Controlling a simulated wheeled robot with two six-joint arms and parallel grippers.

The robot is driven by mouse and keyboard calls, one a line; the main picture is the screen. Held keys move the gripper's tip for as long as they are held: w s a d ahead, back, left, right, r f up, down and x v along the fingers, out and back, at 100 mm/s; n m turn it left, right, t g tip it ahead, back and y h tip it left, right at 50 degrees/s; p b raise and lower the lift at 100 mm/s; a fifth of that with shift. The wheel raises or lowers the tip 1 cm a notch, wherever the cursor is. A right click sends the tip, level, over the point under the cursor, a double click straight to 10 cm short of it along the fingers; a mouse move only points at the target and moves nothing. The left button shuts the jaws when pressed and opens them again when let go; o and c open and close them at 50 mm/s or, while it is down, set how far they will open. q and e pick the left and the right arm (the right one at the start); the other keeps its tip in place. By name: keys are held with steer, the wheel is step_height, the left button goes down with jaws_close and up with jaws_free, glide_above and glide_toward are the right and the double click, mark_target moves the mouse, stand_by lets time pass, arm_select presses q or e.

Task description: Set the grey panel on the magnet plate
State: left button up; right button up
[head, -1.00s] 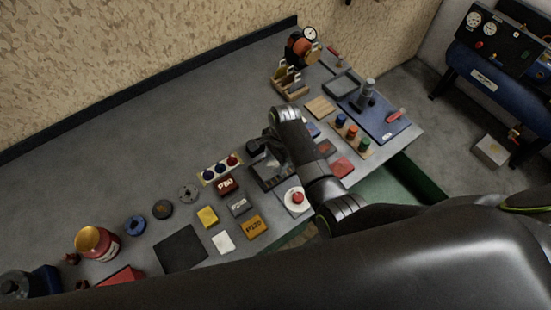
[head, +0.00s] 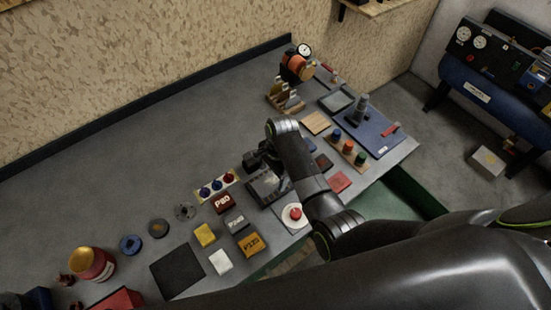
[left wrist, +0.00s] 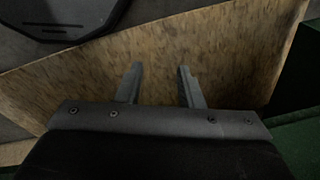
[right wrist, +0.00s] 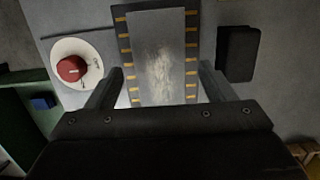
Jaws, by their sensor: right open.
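In the right wrist view a grey metallic panel (right wrist: 158,60) lies within a black plate with yellow edge marks (right wrist: 123,45), which I take for the magnet plate. The plate also shows in the head view (head: 270,188), partly hidden by my right arm. I cannot tell if the panel touches it. My right gripper (right wrist: 160,82) is open, its fingers apart on either side of the panel's near end. In the head view it is dark and partly hidden (head: 257,160). My left gripper (left wrist: 158,82) shows only in its wrist view, open and empty over a wooden surface (left wrist: 230,50).
A dark block (right wrist: 238,53) lies on the other side. A blue board (head: 372,128) is at the right.

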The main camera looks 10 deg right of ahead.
step_height(320, 180, up, 10)
steer(key=d, duration=0.1)
steer(key=shift+w+d+r, duration=0.2)
steer(key=shift+w+d, duration=0.05)
steer(key=shift+f, duration=0.1)
stand_by(0.4)
